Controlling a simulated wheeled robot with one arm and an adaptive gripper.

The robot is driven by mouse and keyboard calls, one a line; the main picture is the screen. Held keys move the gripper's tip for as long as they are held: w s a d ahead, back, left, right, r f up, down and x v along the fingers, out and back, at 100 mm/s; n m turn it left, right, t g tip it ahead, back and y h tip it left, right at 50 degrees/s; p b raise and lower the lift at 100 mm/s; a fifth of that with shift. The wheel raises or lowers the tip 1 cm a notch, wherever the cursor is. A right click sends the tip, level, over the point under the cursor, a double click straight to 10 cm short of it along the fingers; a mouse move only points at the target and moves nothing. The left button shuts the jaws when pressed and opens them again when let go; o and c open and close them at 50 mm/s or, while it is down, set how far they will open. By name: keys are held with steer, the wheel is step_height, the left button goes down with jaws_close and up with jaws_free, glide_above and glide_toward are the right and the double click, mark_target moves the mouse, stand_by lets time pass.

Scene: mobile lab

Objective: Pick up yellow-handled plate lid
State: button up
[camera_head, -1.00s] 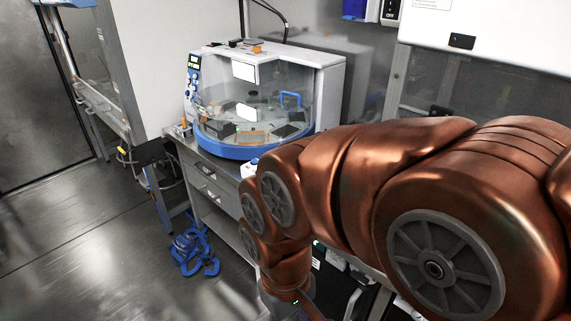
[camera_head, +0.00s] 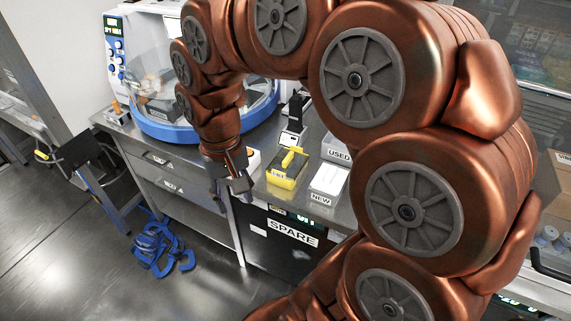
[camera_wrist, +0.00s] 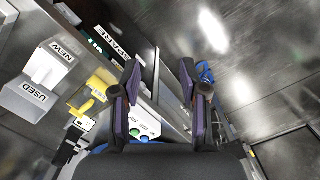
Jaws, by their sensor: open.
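The yellow-handled plate lid (camera_head: 288,166) rests on the steel counter near its front edge, with a yellow handle over a darker middle. In the wrist view, yellow parts (camera_wrist: 102,82) show left of my gripper's fingers, partly cut off by the near finger. My gripper (camera_head: 231,193) points down, open and empty, to the left of the yellow piece and just off the counter's front edge. In the wrist view my gripper (camera_wrist: 160,76) has its two fingers apart, with the counter edge and floor between and beyond them.
Bins labelled USED (camera_head: 338,150) and NEW (camera_head: 327,181) stand right of the yellow piece. A small dark device (camera_head: 294,123) is behind it. The blue-rimmed round machine (camera_head: 165,130) fills the back left. A SPARE-labelled unit (camera_head: 292,234) is below the counter. Blue items (camera_head: 160,245) lie on the floor.

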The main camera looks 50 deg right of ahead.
steer(key=w+d+f+m+b, duration=0.1)
steer(key=w+d+m, duration=0.2)
steer(key=w+d, duration=0.2)
steer(key=m+t+b, duration=0.1)
steer(key=m+b, duration=0.2)
steer(key=m, duration=0.5)
glide_above(288, 157)
step_height(288, 157, down, 7)
steer(key=shift+s+d+f, duration=0.25)
steer(key=shift+s+f, duration=0.1)
steer(key=shift+f, duration=0.2)
steer(key=shift+w+a+f+p, duration=0.15)
steer(key=shift+f+p, duration=0.4)
steer(key=shift+f, duration=0.9)
steer(key=shift+w+a+f+p, duration=0.1)
steer(key=shift+w+f+p, duration=0.3)
steer(key=shift+f, duration=1.05)
steer(key=shift+s, duration=0.15)
steer(key=shift+c, duration=0.2)
jaws_close()
